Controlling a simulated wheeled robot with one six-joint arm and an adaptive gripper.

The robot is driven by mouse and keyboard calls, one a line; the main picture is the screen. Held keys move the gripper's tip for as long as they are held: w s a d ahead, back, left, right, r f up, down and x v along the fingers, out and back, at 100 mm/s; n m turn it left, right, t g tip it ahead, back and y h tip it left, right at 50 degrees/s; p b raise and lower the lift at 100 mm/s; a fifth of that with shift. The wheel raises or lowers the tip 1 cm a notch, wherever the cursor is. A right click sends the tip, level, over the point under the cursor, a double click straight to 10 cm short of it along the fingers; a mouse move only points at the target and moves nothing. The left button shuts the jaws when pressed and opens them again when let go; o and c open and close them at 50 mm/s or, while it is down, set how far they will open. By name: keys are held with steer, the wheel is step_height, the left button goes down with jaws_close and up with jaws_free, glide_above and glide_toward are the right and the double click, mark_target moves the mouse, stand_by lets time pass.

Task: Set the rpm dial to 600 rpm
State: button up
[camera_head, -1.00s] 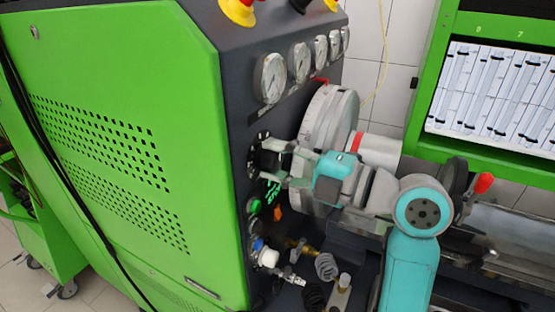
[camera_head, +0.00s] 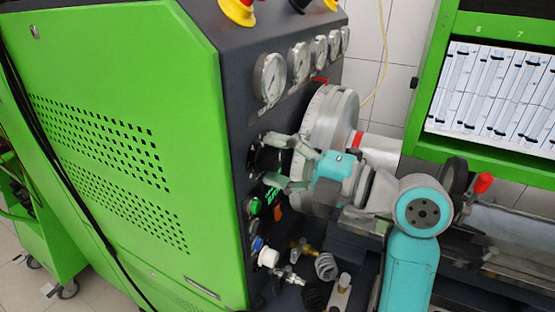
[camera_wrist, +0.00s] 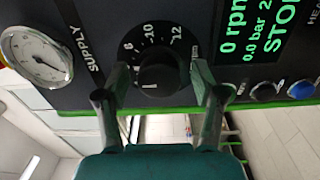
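The rpm dial (camera_head: 257,158) is a black round knob on the dark front panel of the green bench. In the wrist view the dial (camera_wrist: 157,73) shows white numbers around it, including 8, 10 and 12, with a short white mark on the knob's lower left. My gripper (camera_head: 268,160) is open, with one finger on each side of the knob. In the wrist view a gap shows between the fingers of my gripper (camera_wrist: 158,68) and the knob. The green-lettered display (camera_wrist: 250,35) beside it reads 0 rpm, 0.0 bar and STOP.
A supply gauge (camera_wrist: 37,53) is left of the dial in the wrist view. Several push buttons sit below the dial, including a green one (camera_head: 253,207). A large grey disc (camera_head: 326,115) stands close behind my gripper. Several gauges (camera_head: 270,78) line the panel above.

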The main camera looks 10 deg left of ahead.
steer(key=v, duration=1.2)
steer(key=shift+s, duration=0.1)
